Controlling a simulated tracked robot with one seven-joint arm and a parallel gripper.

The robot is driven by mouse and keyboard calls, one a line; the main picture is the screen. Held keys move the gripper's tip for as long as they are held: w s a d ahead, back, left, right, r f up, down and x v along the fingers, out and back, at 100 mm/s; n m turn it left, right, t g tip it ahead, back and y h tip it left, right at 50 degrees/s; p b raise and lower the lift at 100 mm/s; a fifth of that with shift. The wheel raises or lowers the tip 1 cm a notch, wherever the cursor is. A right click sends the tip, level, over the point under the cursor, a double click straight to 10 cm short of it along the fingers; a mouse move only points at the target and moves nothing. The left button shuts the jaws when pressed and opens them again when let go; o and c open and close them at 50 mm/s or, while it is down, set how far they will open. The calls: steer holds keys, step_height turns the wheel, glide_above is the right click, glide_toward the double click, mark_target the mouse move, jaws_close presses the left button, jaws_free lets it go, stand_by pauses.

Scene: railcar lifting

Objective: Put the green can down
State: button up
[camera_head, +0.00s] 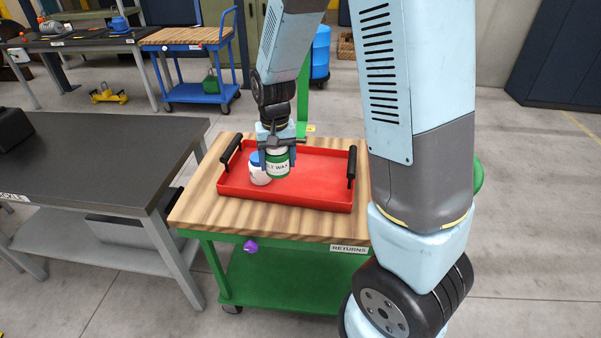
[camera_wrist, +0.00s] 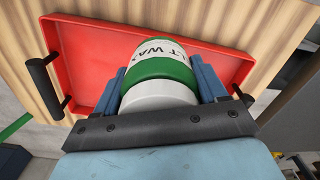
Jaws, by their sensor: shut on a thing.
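The green can (camera_head: 277,164), with a white label reading "…LT WAX", is upright between the fingers of my gripper (camera_head: 279,154). In the wrist view the can (camera_wrist: 165,68) sits between two blue fingers, which are shut on its sides. The can is over the inside of the red tray (camera_head: 310,187), left of its middle. I cannot tell whether its bottom touches the tray floor; the underside is hidden. A white jar with a blue lid (camera_head: 258,172) stands in the tray close to the can's left side.
The tray has black handles (camera_head: 351,166) at both ends and rests on a wooden-topped green cart (camera_head: 210,208) labelled RETURNS. The right half of the tray is clear. A dark-topped table (camera_head: 100,160) stands to the left. A blue cart (camera_head: 185,36) is behind.

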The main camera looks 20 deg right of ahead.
steer(key=w+d+f, duration=0.1)
steer(key=d+f, duration=0.1)
steer(key=d, duration=0.1)
steer(key=w+d+f, duration=0.1)
steer(key=d+f, duration=0.1)
steer(key=d, duration=0.1)
steer(key=w+d+f, duration=0.2)
steer(key=d+f, duration=0.1)
steer(key=shift+w+d+f, duration=0.25)
steer(key=shift+d+f, duration=0.4)
steer(key=shift+f, duration=0.15)
steer(key=shift+d+f, duration=0.15)
steer(key=shift+f, duration=1.5)
steer(key=o, duration=1.3)
steer(key=shift+f, duration=0.1)
steer(key=shift+c, duration=0.2)
